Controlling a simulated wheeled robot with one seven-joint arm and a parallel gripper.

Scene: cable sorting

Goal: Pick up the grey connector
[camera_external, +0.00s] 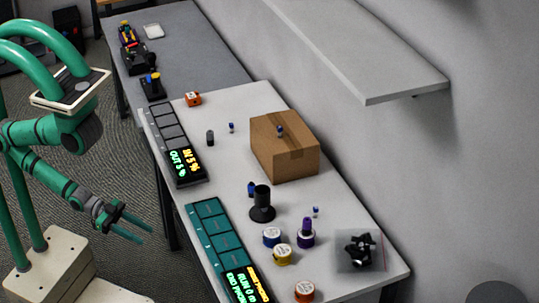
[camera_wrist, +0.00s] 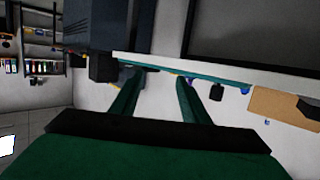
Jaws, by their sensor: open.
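A small dark grey upright piece (camera_external: 210,138), which looks like the grey connector, stands on the white table between the dark tray and the cardboard box. My gripper (camera_external: 146,233) is off the table's left side, well apart from that piece. Its two green fingers are spread with nothing between them. The fingers also show in the wrist view (camera_wrist: 160,76), pointing toward a table edge. I cannot tell for certain which dark shape in the wrist view is the connector.
The white table (camera_external: 240,109) holds a dark tray (camera_external: 174,143), a teal tray (camera_external: 219,238), a cardboard box (camera_external: 284,146), a black stand (camera_external: 262,204), a clear bag (camera_external: 360,251) and several coloured spools. A shelf (camera_external: 350,50) overhangs the back. Free table surrounds the grey piece.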

